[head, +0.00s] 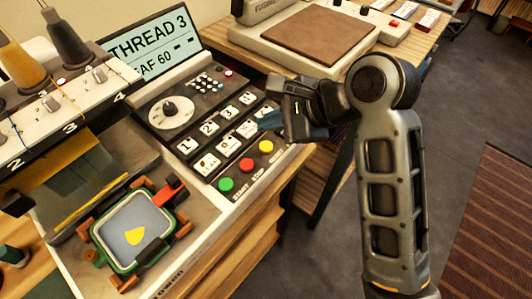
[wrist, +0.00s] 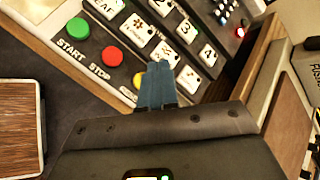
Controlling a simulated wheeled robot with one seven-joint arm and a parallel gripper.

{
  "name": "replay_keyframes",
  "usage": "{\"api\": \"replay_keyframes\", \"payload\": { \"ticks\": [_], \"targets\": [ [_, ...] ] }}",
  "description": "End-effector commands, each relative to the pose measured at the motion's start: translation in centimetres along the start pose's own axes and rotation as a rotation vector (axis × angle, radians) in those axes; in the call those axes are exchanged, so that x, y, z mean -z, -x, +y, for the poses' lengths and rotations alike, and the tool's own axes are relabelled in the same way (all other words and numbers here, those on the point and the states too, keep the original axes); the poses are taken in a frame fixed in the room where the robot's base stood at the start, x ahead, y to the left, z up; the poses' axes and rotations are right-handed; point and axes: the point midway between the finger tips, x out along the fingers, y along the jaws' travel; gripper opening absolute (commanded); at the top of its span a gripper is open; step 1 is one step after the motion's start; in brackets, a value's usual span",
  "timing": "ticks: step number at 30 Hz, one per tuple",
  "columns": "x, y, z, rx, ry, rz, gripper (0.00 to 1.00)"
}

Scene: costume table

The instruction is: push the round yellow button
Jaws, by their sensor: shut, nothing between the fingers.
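The round yellow button (head: 266,147) is at the right end of a row of three on the sloped control panel (head: 205,185). In the wrist view the yellow button (wrist: 138,80) shows just left of my fingers and is partly covered by them. In the wrist view my gripper (wrist: 160,68) overlaps the panel near the keys. I cannot tell the exact height of the tips above the panel.
A red button (head: 246,164) and a green button (head: 226,184) sit left of the yellow one. White keys (head: 209,127) and a dial (head: 171,112) lie behind. An embroidery hoop (head: 133,234) is at front left. A heat press (head: 320,38) stands at the back.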

Motion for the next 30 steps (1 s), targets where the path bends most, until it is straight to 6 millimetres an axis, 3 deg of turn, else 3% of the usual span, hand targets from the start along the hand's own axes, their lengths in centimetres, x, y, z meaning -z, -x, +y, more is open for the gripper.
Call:
{"api": "replay_keyframes", "payload": {
  "ticks": [9, 30],
  "targets": [
    [1.6, -2.1, 1.6, -0.001, -0.002, 0.000, 0.00],
    [1.7, -2.3, 1.7, 0.000, 0.000, 0.000, 0.00]
  ]
}}
